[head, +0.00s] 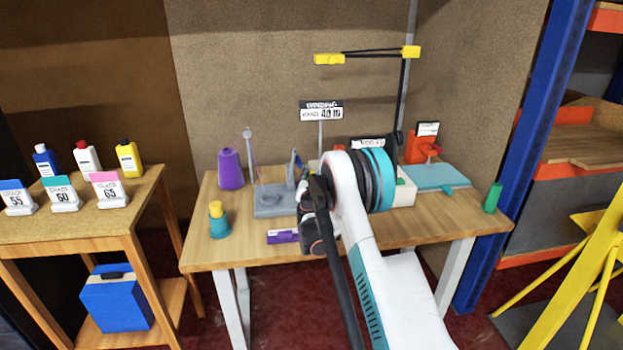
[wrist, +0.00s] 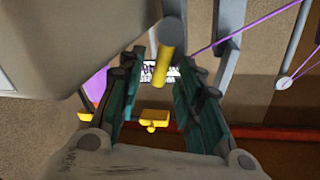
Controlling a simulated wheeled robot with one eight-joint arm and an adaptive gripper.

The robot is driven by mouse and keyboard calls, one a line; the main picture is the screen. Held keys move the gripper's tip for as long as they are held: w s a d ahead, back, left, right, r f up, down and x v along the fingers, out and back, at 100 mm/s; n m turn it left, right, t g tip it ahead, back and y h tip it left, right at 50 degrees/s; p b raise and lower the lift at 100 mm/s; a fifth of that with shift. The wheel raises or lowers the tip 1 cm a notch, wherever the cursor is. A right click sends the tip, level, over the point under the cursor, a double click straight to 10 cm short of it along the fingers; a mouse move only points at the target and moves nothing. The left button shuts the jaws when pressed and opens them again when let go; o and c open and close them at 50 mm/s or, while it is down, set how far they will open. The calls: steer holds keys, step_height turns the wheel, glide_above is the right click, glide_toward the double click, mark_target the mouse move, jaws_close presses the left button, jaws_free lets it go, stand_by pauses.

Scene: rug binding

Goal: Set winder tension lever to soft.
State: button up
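The winder (head: 268,207) is a grey base with upright posts, left of the middle of the wooden table in the head view. My gripper (head: 308,212) is at its right side there, mostly hidden by my own arm. In the wrist view my gripper (wrist: 155,105) is open, its two teal-lined fingers well apart. A yellow cylindrical handle (wrist: 163,68) on a grey end shows between the fingers, with gaps at both sides; it may be the tension lever. A partly covered white label (wrist: 174,73) lies behind it; I cannot read it. The lever's setting cannot be told.
A purple cone (head: 230,170) and a teal cone with a yellow top (head: 218,222) stand on the table's left. A small yellow part (wrist: 153,117) shows low between the fingers.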

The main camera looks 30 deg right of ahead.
jaws_close()
steer(key=shift+a, duration=0.1)
steer(key=a+n+t, duration=0.1)
steer(key=n, duration=0.3)
steer(key=a+n, duration=0.1)
steer(key=n, duration=0.2)
steer(key=w+a+f+n+t, duration=0.1)
steer(key=n, duration=0.3)
steer(key=shift+a+n+t+y, duration=0.3)
steer(key=shift+a, duration=0.05)
stand_by(0.4)
jaws_free()
